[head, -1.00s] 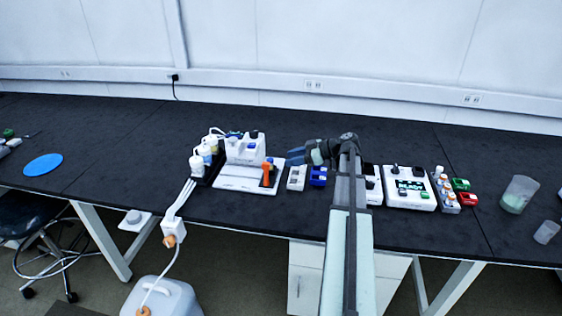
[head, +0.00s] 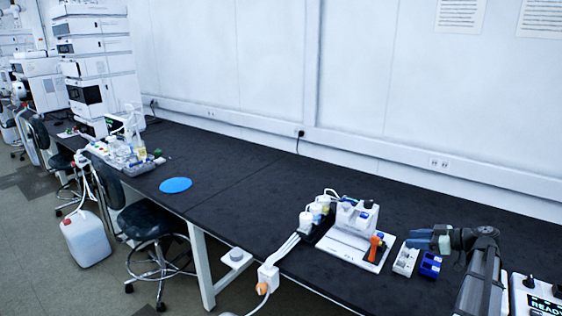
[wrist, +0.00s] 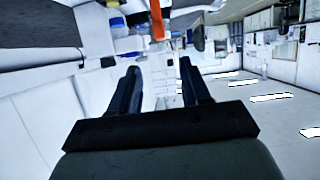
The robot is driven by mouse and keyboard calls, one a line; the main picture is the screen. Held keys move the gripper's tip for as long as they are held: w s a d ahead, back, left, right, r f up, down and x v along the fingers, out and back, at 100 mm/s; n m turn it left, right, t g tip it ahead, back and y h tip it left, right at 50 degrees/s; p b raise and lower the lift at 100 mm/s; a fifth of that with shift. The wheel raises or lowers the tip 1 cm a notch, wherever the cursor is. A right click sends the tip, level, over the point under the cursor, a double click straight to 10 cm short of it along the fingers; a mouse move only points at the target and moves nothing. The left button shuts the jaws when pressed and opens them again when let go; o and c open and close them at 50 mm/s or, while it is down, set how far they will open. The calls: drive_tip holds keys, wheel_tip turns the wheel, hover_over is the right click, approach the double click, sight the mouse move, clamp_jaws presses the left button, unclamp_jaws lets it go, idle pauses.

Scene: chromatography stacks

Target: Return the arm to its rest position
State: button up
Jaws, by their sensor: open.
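My gripper (head: 424,241) is at the lower right of the head view, above the black bench and pointing left. In the wrist view its two dark fingers (wrist: 158,72) are spread apart with nothing between them. In the head view the fingers show beside the white device with an orange part (head: 376,246) and above the white block (head: 405,260) and the blue block (head: 430,264). They appear clear of these things. My arm comes up from the lower right edge and hides part of the bench.
A white instrument with a lit display (head: 540,300) stands right of my arm. A blue disc (head: 175,185) lies on the bench (head: 240,190) at left centre, with free room around it. Tall chromatography stacks (head: 95,60) stand at the far left. A stool (head: 150,220) is in front.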

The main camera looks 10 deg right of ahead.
drive_tip(key=w+a+f+y, duration=0.1)
drive_tip(key=w+a, duration=0.1)
drive_tip(key=a, duration=0.4)
drive_tip(key=w+a+f+g, duration=0.1)
drive_tip(key=w+a, duration=0.1)
drive_tip(key=a, duration=0.3)
drive_tip(key=w+a+f+y, duration=0.1)
drive_tip(key=w+a, duration=0.2)
drive_tip(key=a, duration=0.3)
drive_tip(key=s+a+f+m+g, duration=0.1)
drive_tip(key=s+a+f+g, duration=0.15)
drive_tip(key=a+f, duration=0.45)
drive_tip(key=s+a+f+m+g, duration=0.2)
drive_tip(key=a+g, duration=0.1)
drive_tip(key=a, duration=0.8)
drive_tip(key=s+a+f+m+g, duration=0.1)
drive_tip(key=s+a+f+g, duration=0.2)
drive_tip(key=a+f, duration=0.35)
drive_tip(key=s+a+f+m+g+h, duration=0.3)
drive_tip(key=s+f+m+h, duration=0.1)
drive_tip(key=s+f, duration=1.35)
drive_tip(key=s+d+f+g+h, duration=0.2)
drive_tip(key=s+f, duration=0.5)
drive_tip(key=s, duration=0.4)
drive_tip(key=s+d+f+m+g+h, duration=0.1)
drive_tip(key=s+f+h, duration=0.4)
drive_tip(key=s, duration=0.5)
drive_tip(key=shift+s+d+f+g+h, duration=0.35)
drive_tip(key=shift+d+f+g, duration=0.1)
drive_tip(key=shift+d+f, duration=0.65)
